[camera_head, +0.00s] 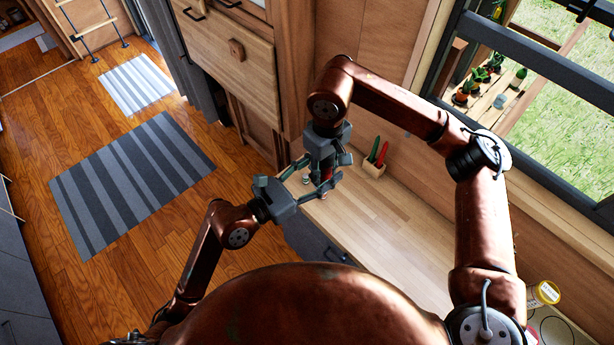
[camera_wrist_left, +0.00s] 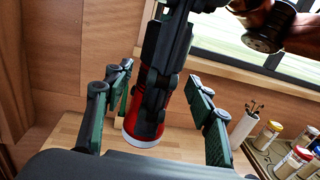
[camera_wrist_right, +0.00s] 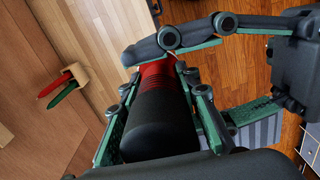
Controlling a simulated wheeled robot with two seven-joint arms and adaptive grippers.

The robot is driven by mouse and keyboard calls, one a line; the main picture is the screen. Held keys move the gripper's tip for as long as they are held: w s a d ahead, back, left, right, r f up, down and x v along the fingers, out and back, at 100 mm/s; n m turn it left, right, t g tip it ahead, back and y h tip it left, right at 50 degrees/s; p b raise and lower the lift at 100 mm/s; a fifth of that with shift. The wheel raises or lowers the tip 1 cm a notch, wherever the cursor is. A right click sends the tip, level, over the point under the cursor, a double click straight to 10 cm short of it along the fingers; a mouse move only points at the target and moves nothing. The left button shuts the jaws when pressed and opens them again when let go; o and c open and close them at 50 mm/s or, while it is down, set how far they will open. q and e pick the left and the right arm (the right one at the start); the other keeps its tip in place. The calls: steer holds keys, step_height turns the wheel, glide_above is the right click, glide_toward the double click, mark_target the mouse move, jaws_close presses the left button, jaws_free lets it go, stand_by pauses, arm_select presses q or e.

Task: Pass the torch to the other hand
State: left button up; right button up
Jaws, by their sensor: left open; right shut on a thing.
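The torch is red and black with a pale lens end. My right gripper (camera_head: 325,160) is shut on the torch (camera_wrist_right: 158,122) above the counter; in the right wrist view its fingers (camera_wrist_right: 162,95) press both sides of the black body. In the left wrist view the torch (camera_wrist_left: 147,122) hangs lens end down, slightly tilted. My left gripper (camera_head: 305,187) is open, coming in from the left; its fingers (camera_wrist_left: 160,92) stand on either side of the torch with visible gaps. In the head view the grippers mostly hide the torch (camera_head: 326,174).
The wooden counter (camera_head: 385,225) is largely clear below the grippers. A small wooden holder (camera_head: 374,168) with red and green items stands near the wall. The window (camera_head: 540,90) and drawers (camera_head: 235,60) border the space.

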arm_select(q)
steer(key=shift+x, duration=0.85)
steer(key=shift+s, duration=0.15)
steer(key=c, duration=1.3)
steer(key=shift+c, duration=0.4)
arm_select(e)
steer(key=o, duration=1.3)
